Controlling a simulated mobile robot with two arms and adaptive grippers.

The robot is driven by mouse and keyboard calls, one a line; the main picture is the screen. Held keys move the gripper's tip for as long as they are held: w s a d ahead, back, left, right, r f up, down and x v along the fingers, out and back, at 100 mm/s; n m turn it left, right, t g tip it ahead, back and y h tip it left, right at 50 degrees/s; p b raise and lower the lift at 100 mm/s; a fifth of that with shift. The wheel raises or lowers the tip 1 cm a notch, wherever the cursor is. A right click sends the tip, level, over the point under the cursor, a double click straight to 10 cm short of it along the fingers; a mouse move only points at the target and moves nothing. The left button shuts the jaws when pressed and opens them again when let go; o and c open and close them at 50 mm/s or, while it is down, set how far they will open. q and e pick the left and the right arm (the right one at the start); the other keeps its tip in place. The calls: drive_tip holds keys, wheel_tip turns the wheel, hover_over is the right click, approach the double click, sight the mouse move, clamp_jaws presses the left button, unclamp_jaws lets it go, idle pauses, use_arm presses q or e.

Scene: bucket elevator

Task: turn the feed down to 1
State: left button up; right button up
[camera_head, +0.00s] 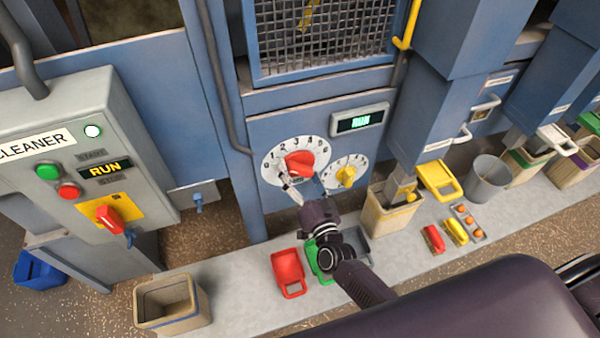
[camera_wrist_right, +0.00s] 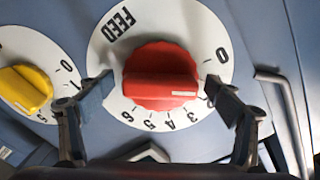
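The feed dial is a white disc (camera_head: 268,172) with numbers and a red knob (camera_head: 299,163) on the blue machine panel. My right gripper (camera_head: 291,188) is at the dial in the head view. In the right wrist view the right gripper (camera_wrist_right: 158,88) is open, one finger on each side of the red knob (camera_wrist_right: 160,78), with small gaps visible. The white disc (camera_wrist_right: 105,55) reads FEED and appears upside down there. A white mark is on the knob's right end, towards the right finger, which hides nearby numbers; the exact setting cannot be told. My left gripper is out of view.
A smaller dial with a yellow knob (camera_head: 346,175) sits just right of the feed dial. The CLEANER box (camera_head: 60,150) is at left. Bins, a red scoop (camera_head: 288,272) and a yellow scoop (camera_head: 439,180) stand below and right.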

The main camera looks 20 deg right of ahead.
drive_tip(key=shift+s, duration=0.2)
drive_tip(key=s, duration=1.1)
drive_tip(key=shift+s+d, duration=0.2)
drive_tip(key=shift+s, duration=0.15)
drive_tip(key=s+f+n+g+b, duration=0.1)
drive_tip(key=s+f+n+g, duration=0.3)
drive_tip(key=f, duration=0.6)
drive_tip(key=s+f+g+y, duration=0.15)
drive_tip(key=s+f, duration=0.35)
drive_tip(key=f, duration=0.6)
drive_tip(key=s+f+n+g+b, duration=0.1)
drive_tip(key=s+f+n+g, duration=0.3)
drive_tip(key=f, duration=0.6)
drive_tip(key=s+d+f+g, duration=0.2)
drive_tip(key=s+f, duration=0.2)
drive_tip(key=s, duration=0.4)
drive_tip(key=s+d+f+n+g+h, duration=0.1)
drive_tip(key=s+d+f+g, duration=0.1)
drive_tip(key=s+f, duration=0.3)
drive_tip(key=s+d+f+n+g+h, duration=0.1)
drive_tip(key=s+f, duration=0.4)
drive_tip(key=s, duration=0.7)
drive_tip(key=shift+s+d+f+g+b, duration=0.2)
drive_tip(key=shift+d+g+b, duration=0.35)
drive_tip(key=shift+g, duration=0.7)
